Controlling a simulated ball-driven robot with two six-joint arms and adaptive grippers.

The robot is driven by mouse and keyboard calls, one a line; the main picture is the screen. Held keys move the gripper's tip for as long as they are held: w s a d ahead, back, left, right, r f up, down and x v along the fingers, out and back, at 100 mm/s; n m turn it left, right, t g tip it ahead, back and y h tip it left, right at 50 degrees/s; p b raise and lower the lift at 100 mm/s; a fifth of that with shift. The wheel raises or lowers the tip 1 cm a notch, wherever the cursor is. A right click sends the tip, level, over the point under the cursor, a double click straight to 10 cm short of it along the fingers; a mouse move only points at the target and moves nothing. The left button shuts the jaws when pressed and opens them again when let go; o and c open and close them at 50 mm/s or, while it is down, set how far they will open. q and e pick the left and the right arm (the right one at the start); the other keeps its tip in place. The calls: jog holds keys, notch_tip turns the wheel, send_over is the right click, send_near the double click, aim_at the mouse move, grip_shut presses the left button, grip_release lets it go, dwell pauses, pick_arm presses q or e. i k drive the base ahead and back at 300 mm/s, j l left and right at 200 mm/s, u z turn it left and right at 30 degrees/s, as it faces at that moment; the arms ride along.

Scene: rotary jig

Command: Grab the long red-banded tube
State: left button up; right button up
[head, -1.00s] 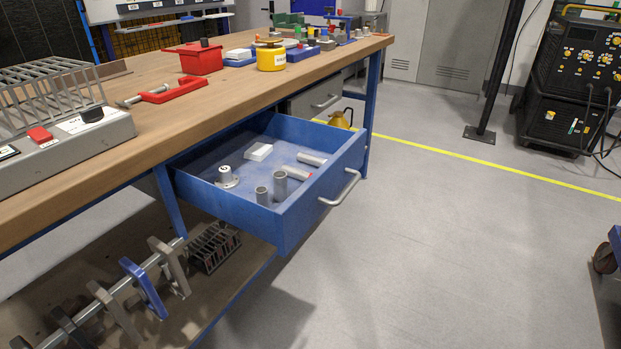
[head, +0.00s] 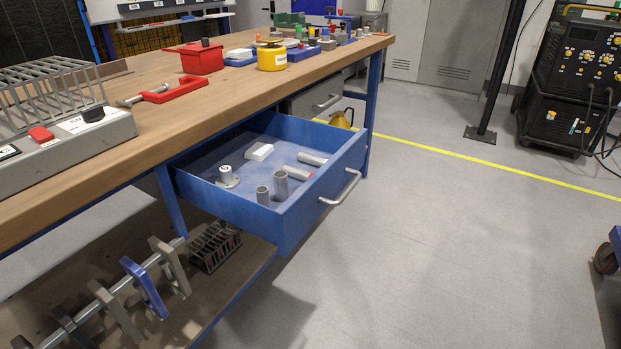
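The open blue drawer (head: 292,228) under the workbench holds several grey tubes. One tube (head: 298,170) lies near the drawer's right wall and shows a small red mark at its right end. Another tube (head: 312,159) lies just behind it; I see no clear band on it. A taller tube (head: 281,184) and a shorter tube (head: 262,195) stand upright near the front; no red shows on them. At this size I cannot tell the tubes' full lengths. Neither of my grippers is in view.
The drawer also holds a white block (head: 260,151) and a round flanged part (head: 227,176). The drawer's handle (head: 341,188) faces the open floor. The wooden bench top (head: 190,110) overhangs the drawer's back. A lower shelf with clamps stands below left.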

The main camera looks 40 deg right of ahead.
aim_at(294, 172)
jog(key=k+l+u, duration=0.1)
jog(key=l+u, duration=0.2)
jog(key=l, duration=1.75)
